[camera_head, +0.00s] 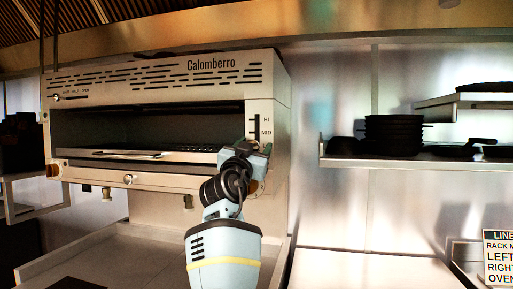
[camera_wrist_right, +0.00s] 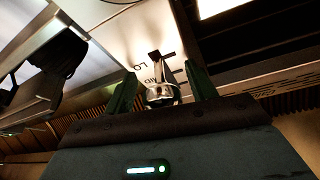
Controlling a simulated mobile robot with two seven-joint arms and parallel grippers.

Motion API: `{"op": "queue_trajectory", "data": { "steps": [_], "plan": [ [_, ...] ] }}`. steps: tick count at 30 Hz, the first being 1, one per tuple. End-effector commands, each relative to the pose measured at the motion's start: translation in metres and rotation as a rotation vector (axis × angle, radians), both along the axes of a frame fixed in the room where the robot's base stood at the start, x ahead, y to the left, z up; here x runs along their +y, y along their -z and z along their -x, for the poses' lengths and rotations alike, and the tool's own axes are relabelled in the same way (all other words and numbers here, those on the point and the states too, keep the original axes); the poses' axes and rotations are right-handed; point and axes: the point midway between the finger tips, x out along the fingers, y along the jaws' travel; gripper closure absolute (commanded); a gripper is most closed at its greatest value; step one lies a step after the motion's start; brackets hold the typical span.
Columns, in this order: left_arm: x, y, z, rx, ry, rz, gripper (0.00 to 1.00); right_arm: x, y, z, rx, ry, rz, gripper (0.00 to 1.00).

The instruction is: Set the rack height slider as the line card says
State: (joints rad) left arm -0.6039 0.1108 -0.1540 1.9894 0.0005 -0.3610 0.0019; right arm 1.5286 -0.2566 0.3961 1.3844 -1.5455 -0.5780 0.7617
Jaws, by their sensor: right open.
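The Calomberro oven (camera_head: 165,82) has a height scale (camera_head: 254,128) on its right front panel, with HI and MID readable. The lower end of the scale is hidden behind my right gripper (camera_head: 248,152). In the right wrist view the scale appears turned, with Lo and part of MID showing. A shiny slider knob (camera_wrist_right: 161,94) sits between the two fingers of my right gripper (camera_wrist_right: 160,90), which are open on either side of it. I cannot tell its exact setting.
A wall shelf (camera_head: 345,161) with stacked dark pans (camera_head: 393,135) stands to the right. A steel counter (camera_head: 100,252) lies below the oven, and knobs line the oven's lower front. The wall between oven and shelf is clear.

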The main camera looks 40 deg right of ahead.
Motion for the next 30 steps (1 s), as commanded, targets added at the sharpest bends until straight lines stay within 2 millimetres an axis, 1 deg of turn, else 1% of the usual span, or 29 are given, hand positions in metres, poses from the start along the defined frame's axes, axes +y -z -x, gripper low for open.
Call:
{"op": "queue_trajectory", "data": {
  "steps": [9, 22, 26, 29, 30],
  "plan": [
    [0.000, 0.000, 0.000, 0.000, 0.000, 0.000, 0.64, 0.001, 0.000, 0.000, 0.000, 0.000, 0.000, 0.44],
    [0.001, 0.000, 0.000, 0.000, 0.000, -0.001, 0.64, 0.000, 0.000, 0.000, 0.000, 0.000, 0.000, 1.00],
    [0.001, -0.001, -0.001, -0.002, 0.000, -0.001, 0.64, 0.000, -0.003, 0.000, -0.001, 0.000, 0.000, 1.00],
    [0.001, -0.004, -0.002, -0.007, 0.000, -0.001, 0.64, 0.000, -0.016, 0.001, -0.006, 0.000, 0.003, 1.00],
    [0.001, -0.005, -0.003, -0.009, 0.001, -0.001, 0.64, 0.000, -0.023, 0.001, -0.007, 0.000, 0.002, 1.00]
  ]
}}
